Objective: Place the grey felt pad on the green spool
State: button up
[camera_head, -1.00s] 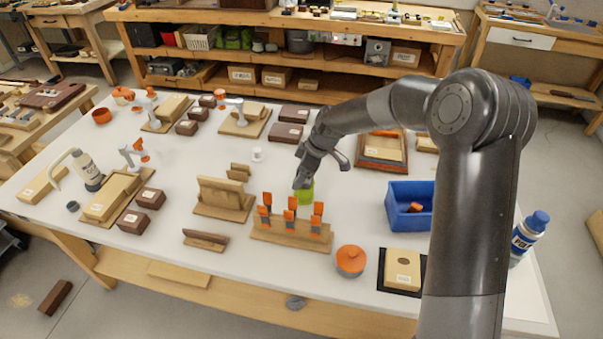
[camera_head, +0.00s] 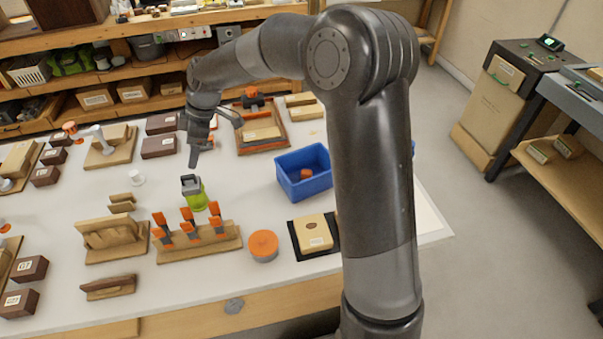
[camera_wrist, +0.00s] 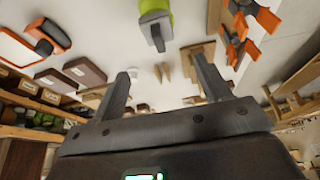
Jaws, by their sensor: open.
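A green object (camera_head: 196,198), which looks like the spool, stands on the white table behind the wooden rack. A grey squarish piece (camera_head: 190,184) rests on its top and may be the felt pad; I cannot confirm its material. In the wrist view the green object (camera_wrist: 157,8) is at the top edge, with the grey piece (camera_wrist: 156,34) against it. My gripper (camera_head: 194,160) is above and behind the green object, apart from it. In the wrist view my gripper (camera_wrist: 160,66) has its fingers spread with nothing between them.
A wooden rack (camera_head: 200,245) with several orange-topped clips stands in front of the green object. A blue bin (camera_head: 304,172) is to the right, and an orange-lidded round container (camera_head: 263,246) is at front right. A small white cup (camera_head: 136,178) stands to the left.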

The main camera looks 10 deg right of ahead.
jog(key=s+d+r+m+t+h, duration=0.2)
jog(key=s+d+r+m, duration=0.35)
jog(key=s+d, duration=0.25)
jog(key=s+d+r+m+t+h, duration=0.2)
jog(key=s+d+r+m, duration=0.2)
jog(key=s+d+r, duration=0.35)
jog(key=s+d+m, duration=0.4)
jog(key=s+d, duration=0.1)
jog(key=s, duration=0.2)
jog(key=s+d+f+m+t, duration=0.1)
jog(key=s+d+m, duration=0.3)
jog(key=s, duration=0.4)
jog(key=shift+s+d+t, duration=0.15)
jog(key=shift+d+t, duration=0.15)
jog(key=shift+d, duration=0.3)
